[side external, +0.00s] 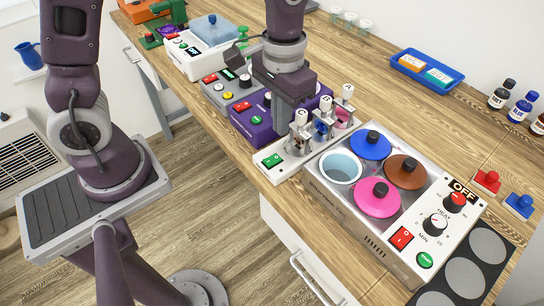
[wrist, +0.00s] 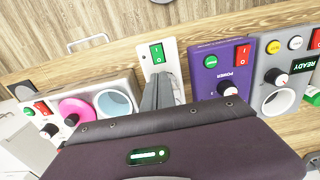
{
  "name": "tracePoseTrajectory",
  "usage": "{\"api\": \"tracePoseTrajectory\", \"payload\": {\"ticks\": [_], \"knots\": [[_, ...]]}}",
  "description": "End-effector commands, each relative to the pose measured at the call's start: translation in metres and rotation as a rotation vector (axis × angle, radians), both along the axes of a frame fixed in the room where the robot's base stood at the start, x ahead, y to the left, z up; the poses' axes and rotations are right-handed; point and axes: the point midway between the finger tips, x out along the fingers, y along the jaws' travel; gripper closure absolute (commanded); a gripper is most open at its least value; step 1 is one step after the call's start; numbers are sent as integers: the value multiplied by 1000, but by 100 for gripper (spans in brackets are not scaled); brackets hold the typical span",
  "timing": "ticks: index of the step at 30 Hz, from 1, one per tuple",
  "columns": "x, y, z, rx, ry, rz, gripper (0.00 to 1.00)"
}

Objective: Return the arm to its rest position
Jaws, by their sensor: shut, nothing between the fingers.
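My gripper (side external: 287,128) hangs low over the bench, near the purple box and the white rack of small vials. In the wrist view the fingers (wrist: 163,85) are together, in front of a white panel with a green rocker switch (wrist: 156,53). Nothing shows between them. The tips are partly hidden among the vials in the side view, so I cannot tell whether they touch anything. My arm's dark purple links stand at the left of the side view.
A heated bath (side external: 376,247) with blue, brown and pink lids and one open well stands close right. The purple box (side external: 254,122) is behind the gripper. A blue tray (side external: 428,71), bottles (side external: 502,95) and red and blue stamps (side external: 486,182) lie farther right. Bare wood (side external: 375,75) shows behind.

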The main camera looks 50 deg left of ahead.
Motion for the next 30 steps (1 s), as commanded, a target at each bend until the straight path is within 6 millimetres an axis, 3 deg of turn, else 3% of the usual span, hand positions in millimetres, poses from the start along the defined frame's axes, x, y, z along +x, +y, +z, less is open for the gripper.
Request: {"api": "tracePoseTrajectory", "payload": {"ticks": [2,5,9,13,15,19,30], "knots": [[-1,1,3,-1,-6,0,100],[-9,10,32,-10,-63,3,100],[-52,34,98,-23,-222,6,100],[-102,51,130,-18,-360,5,100],[-123,57,137,-12,-417,4,100],[-145,61,140,-2,-479,2,100],[-150,62,140,0,-491,0,100]]}}
